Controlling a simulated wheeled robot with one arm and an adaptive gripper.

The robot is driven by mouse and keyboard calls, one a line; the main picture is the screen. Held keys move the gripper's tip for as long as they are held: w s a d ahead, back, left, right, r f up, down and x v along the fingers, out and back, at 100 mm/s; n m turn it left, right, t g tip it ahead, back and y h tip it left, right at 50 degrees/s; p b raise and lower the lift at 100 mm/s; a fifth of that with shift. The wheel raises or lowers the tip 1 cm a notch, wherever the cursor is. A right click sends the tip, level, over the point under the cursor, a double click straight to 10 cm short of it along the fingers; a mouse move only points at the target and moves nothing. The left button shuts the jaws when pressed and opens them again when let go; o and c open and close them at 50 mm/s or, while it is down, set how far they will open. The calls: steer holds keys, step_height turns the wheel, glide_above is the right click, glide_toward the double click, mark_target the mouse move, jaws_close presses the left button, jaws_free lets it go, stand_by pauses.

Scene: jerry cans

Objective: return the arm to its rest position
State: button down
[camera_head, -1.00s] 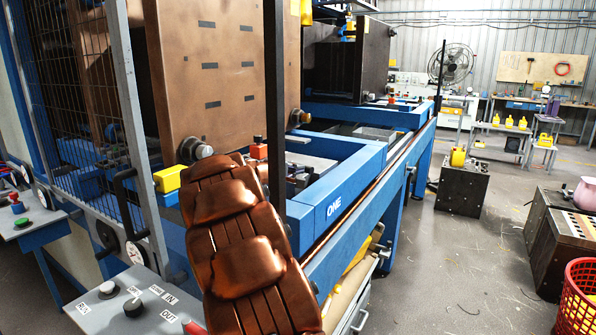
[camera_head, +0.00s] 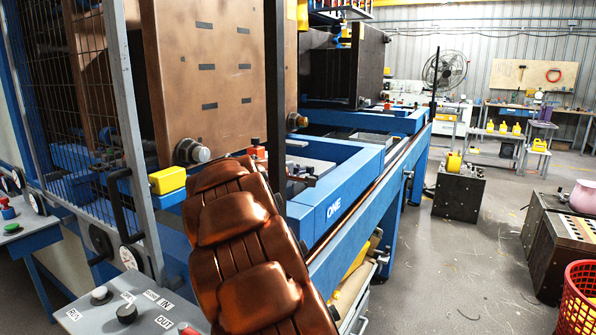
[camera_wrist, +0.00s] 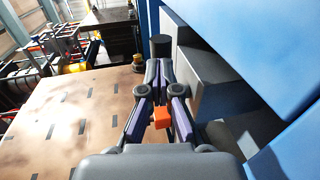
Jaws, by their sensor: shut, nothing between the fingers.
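My gripper (camera_wrist: 158,68) shows in the wrist view, its dark fingers with purple sides close together and nothing between the tips. In that view it is in front of a copper-coloured panel (camera_wrist: 65,125), with a large blue surface (camera_wrist: 245,35) close on the right. I cannot tell whether it touches either. My gripper is not visible in the head view. A yellow jerry can (camera_head: 454,162) stands on a dark block (camera_head: 458,194) in the head view, well away to the right. Several smaller yellow cans (camera_head: 516,129) stand on benches behind it.
A blue machine frame (camera_head: 345,190) runs back through the middle, beside a copper-coloured panel (camera_head: 205,75) and wire guard (camera_head: 65,80). A grey control panel (camera_head: 125,315) is at the lower left. A red basket (camera_head: 578,300) stands lower right. The grey floor (camera_head: 460,260) between is mostly clear.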

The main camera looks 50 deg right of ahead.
steer(key=w+v, duration=0.1)
steer(key=v, duration=0.6)
steer(key=shift+s, duration=0.4)
steer(key=shift+r, duration=0.1)
